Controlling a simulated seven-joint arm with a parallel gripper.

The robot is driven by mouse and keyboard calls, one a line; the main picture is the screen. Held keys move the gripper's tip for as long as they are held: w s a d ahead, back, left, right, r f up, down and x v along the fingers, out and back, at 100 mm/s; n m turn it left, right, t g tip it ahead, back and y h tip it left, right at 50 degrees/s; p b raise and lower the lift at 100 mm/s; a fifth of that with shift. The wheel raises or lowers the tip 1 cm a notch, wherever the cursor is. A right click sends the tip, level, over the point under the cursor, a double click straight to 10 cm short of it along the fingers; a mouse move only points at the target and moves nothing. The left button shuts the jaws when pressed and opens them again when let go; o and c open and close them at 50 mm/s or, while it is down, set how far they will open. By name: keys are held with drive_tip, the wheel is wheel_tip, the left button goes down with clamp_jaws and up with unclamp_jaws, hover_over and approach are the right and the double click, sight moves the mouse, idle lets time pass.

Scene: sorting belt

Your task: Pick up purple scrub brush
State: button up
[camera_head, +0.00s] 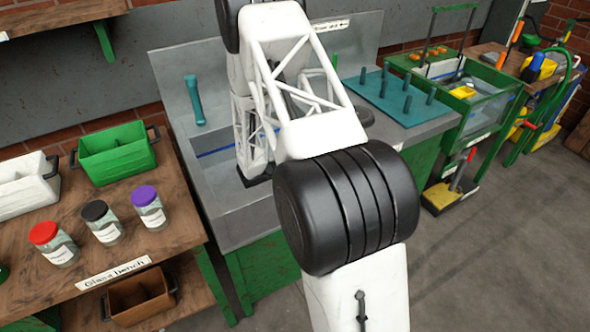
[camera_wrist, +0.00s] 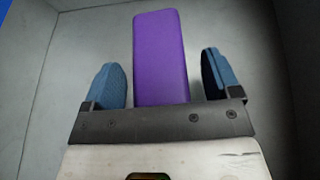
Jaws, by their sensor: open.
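The purple scrub brush (camera_wrist: 160,55) shows in the wrist view as a long purple block lying on a grey surface. My gripper (camera_wrist: 162,82) is open, with one blue fingertip on each side of the brush. There are visible gaps between the fingers and the brush, wider on the right. The near end of the brush is hidden behind the gripper's dark bar. In the head view my white arm reaches down into the grey sink, and the brush and gripper fingers are hidden.
Grey sink walls (camera_head: 213,190) surround the arm's lower end. A teal peg board (camera_head: 375,92) stands to the right of the sink. A wooden bench (camera_head: 175,215) at left holds a green bin (camera_head: 117,160) and several jars. Grey floor (camera_head: 510,240) lies open at right.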

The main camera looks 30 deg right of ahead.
idle(0.3)
drive_tip(key=c, duration=1)
drive_tip(key=shift+c, duration=0.2)
drive_tip(key=shift+r, duration=0.15)
drive_tip(key=shift+r, duration=4.85)
